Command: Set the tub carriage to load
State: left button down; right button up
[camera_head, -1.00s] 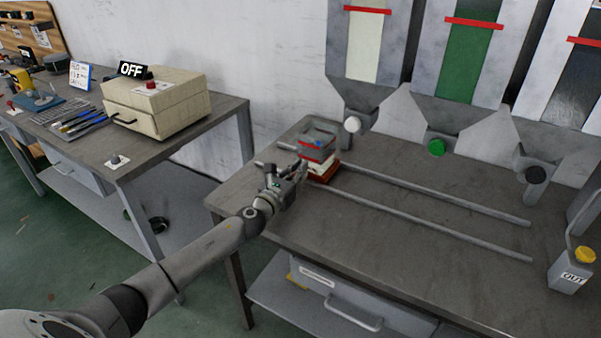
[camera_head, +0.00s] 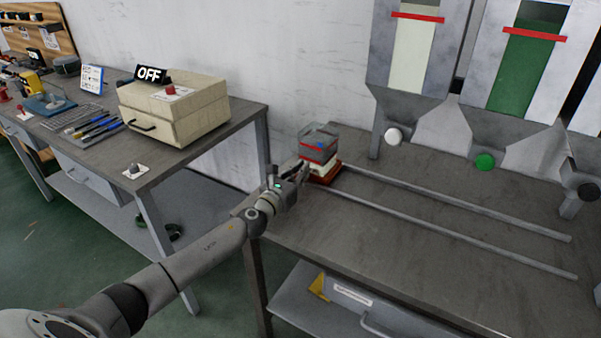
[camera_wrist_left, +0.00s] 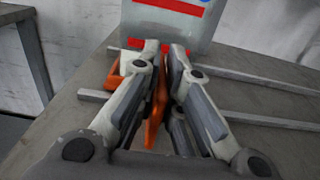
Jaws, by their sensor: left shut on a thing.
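The tub carriage (camera_head: 324,174) is a red-orange base at the left end of two grey rails on the workbench. A clear tub (camera_head: 318,139) with red bands and a blue mark sits upright on it; its lower part also shows at the top of the left wrist view (camera_wrist_left: 172,22). My left gripper (camera_head: 303,172) is at the carriage's left front side. In the left wrist view its fingers (camera_wrist_left: 160,85) are shut on an upright orange tab (camera_wrist_left: 155,112) of the carriage. The fingers hide part of the tab. My right gripper is not in view.
The rails (camera_head: 455,232) run clear to the right. A separate table on the left holds a beige box (camera_head: 174,107) with an OFF sign (camera_head: 151,74).

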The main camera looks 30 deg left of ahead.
pick_arm(q)
jog(key=c, duration=1.6)
grip_release()
jog(key=shift+a, duration=0.35)
jog(key=shift+d, duration=0.1)
jog(key=shift+s, duration=0.3)
jog(key=s, duration=1.1)
jog(key=shift+s+a, duration=0.2)
jog(key=shift+a, duration=0.05)
